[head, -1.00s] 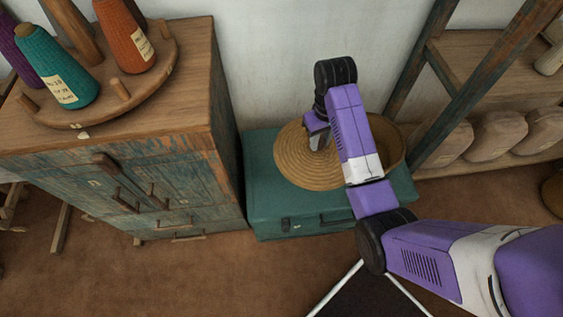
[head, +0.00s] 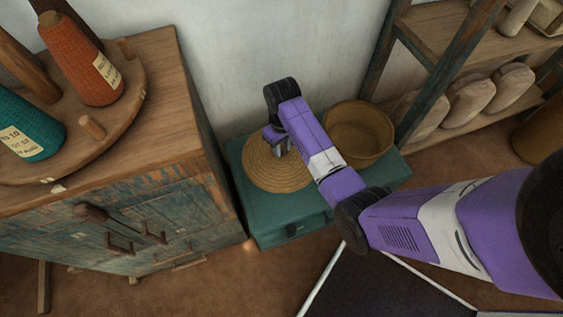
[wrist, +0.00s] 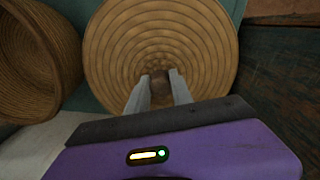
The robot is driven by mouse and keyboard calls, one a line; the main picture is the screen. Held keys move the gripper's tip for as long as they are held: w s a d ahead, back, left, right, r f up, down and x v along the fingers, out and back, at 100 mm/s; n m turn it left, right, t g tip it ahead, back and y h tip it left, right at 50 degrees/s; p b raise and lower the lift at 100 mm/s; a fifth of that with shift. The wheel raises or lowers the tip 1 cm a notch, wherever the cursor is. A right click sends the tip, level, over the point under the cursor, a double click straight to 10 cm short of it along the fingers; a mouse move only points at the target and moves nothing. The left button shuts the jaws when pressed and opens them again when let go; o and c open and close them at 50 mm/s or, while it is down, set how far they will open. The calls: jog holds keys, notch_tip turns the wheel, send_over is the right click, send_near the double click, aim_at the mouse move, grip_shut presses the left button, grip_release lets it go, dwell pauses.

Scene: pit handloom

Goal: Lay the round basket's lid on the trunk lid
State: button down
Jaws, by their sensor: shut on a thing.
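The round woven lid (head: 265,170) is over the left part of the green trunk's lid (head: 300,205); whether it touches the trunk top I cannot tell. My gripper (head: 283,150) is above the lid's middle. In the wrist view my gripper (wrist: 158,88) is shut on the lid's small dark knob (wrist: 159,80), and the lid's ringed face (wrist: 120,45) fills the middle. The round basket (head: 358,132) stands open at the trunk's right end, beside the lid. The basket also shows at the left of the wrist view (wrist: 30,60).
A worn wooden cabinet (head: 150,190) with thread cones on its top stands close at the left of the trunk. A wall is behind. A wooden shelf frame (head: 440,75) with pale wooden pieces stands at the right. Brown floor (head: 225,285) is open in front.

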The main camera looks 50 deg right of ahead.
aim_at(282, 161)
notch_tip(282, 161, down, 9)
jog(key=shift+r+b, duration=0.1)
jog(key=shift+b, duration=0.75)
jog(key=shift+f, duration=0.25)
jog(key=c, duration=1.1)
grip_release()
jog(key=shift+r, duration=0.1)
